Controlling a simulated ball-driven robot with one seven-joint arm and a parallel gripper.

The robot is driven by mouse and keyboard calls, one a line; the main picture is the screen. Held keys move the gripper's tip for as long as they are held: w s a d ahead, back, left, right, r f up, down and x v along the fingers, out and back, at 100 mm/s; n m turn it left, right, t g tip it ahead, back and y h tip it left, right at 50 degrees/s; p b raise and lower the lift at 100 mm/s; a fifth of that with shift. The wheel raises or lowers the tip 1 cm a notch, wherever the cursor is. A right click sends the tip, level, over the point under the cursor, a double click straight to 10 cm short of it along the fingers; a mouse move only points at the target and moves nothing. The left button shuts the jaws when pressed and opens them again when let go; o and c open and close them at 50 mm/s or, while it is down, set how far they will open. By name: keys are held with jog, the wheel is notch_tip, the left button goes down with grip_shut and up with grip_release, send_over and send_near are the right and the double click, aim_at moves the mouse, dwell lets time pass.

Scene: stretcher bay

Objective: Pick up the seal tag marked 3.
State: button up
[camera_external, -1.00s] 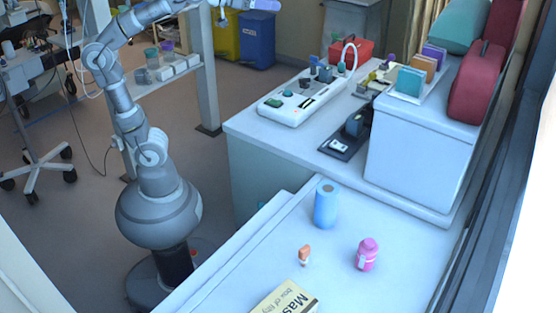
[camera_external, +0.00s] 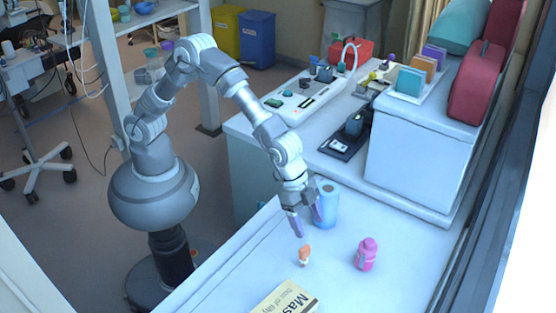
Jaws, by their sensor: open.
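A small orange-and-white item (camera_external: 304,256) stands on the pale front counter. It may be a seal tag, but I cannot read any number on it. No mark 3 is legible anywhere in view. My gripper (camera_external: 308,228) points down above the counter, just behind the small item. Its two purple-grey fingers are apart with nothing between them. A blue cylinder (camera_external: 327,203) stands right beside the gripper, partly hidden by its right finger; I cannot tell if they touch.
A pink bottle (camera_external: 367,255) stands right of the small item. A yellow box marked "Mas" (camera_external: 287,299) lies at the front edge of view. Behind are a white raised block (camera_external: 420,150), a black device (camera_external: 347,138) and a white instrument tray (camera_external: 300,100). Bare counter lies around the small item.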

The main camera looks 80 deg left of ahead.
aim_at(305, 248)
jog(key=f, duration=0.1)
jog(key=s+d+f, duration=0.1)
jog(key=f, duration=0.1)
jog(key=shift+s+d+f, duration=0.1)
jog(key=shift+s+d, duration=0.15)
jog(key=shift+s, duration=0.1)
jog(key=b+x, duration=0.1)
jog(key=x, duration=0.2)
jog(key=b+x, duration=0.2)
jog(key=x, duration=0.1)
jog(key=shift+s+d+f+b, duration=0.1)
jog(key=shift+d+f+b, duration=0.2)
jog(key=shift+f, duration=0.1)
jog(key=shift+a+r, duration=0.1)
jog(key=shift+c, duration=0.7)
jog(key=c, duration=0.9)
